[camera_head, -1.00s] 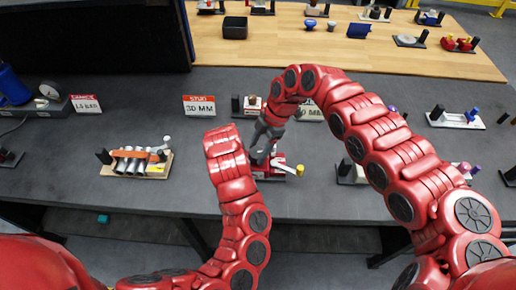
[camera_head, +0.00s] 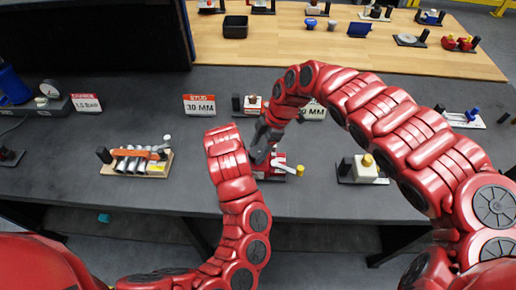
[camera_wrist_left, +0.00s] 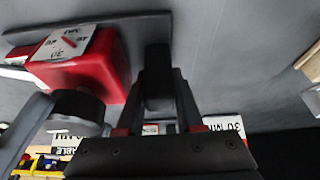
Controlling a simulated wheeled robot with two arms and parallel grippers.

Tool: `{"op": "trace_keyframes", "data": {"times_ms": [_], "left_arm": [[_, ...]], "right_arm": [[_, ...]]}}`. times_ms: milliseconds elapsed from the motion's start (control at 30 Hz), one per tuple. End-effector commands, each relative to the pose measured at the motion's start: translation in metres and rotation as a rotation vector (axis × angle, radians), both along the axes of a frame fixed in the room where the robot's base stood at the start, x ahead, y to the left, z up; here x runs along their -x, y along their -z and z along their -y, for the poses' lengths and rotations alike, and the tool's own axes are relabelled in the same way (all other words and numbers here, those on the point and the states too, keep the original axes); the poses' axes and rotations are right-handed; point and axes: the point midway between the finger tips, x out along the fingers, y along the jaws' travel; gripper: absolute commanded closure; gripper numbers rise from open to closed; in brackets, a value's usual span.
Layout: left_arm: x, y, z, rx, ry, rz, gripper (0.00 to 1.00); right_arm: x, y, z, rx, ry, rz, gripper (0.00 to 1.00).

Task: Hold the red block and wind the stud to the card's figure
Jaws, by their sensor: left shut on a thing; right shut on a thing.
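The red block (camera_head: 277,160) stands on a fixture at the bench's middle, with a white lever and yellow knob beside it. In the left wrist view the red block (camera_wrist_left: 95,68) carries a white scale plate (camera_wrist_left: 66,43) with a red pointer; I cannot read its value surely. My left gripper (camera_wrist_left: 158,100) is shut on the fixture's black post (camera_wrist_left: 157,75), beside the block; my left arm hides it in the head view. My right gripper (camera_head: 261,147) is shut at the block's left, apparently on the round grey stud (camera_wrist_left: 77,108). The card (camera_head: 199,105) reads STUD 30 MM.
A pipe fixture (camera_head: 138,161) stands left on the grey bench (camera_head: 90,205). A white-block fixture (camera_head: 364,169) stands to the right. Another card (camera_head: 86,104) and a gauge unit (camera_head: 48,92) are at far left. A wooden bench (camera_head: 270,55) with several parts lies behind.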

Motion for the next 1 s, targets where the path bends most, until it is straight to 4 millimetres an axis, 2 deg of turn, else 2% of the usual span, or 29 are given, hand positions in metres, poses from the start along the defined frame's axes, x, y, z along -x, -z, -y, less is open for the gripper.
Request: {"op": "trace_keyframes", "data": {"times_ms": [367, 400, 533, 567, 1000], "left_arm": [[0.0006, 0.0009, -0.0037, -0.006, -0.007, -0.002, 1.00], [0.0006, 0.0008, -0.0038, -0.006, -0.007, -0.002, 1.00], [0.0006, 0.0007, -0.0036, -0.006, -0.007, -0.002, 1.00], [0.0005, 0.0007, -0.0035, -0.006, -0.006, -0.002, 1.00], [0.0005, 0.0006, -0.0021, -0.004, -0.004, -0.002, 1.00]], "right_arm": [[-0.0040, 0.0012, 0.0052, 0.007, 0.007, 0.010, 0.92], [-0.0042, 0.0011, 0.0053, 0.007, 0.007, 0.010, 0.33], [-0.0037, 0.0007, 0.0044, 0.006, 0.007, 0.008, 0.10], [-0.0036, 0.0006, 0.0042, 0.006, 0.006, 0.008, 0.06], [-0.0005, -0.0004, -0.0023, -0.007, -0.020, 0.004, 0.06]]}}
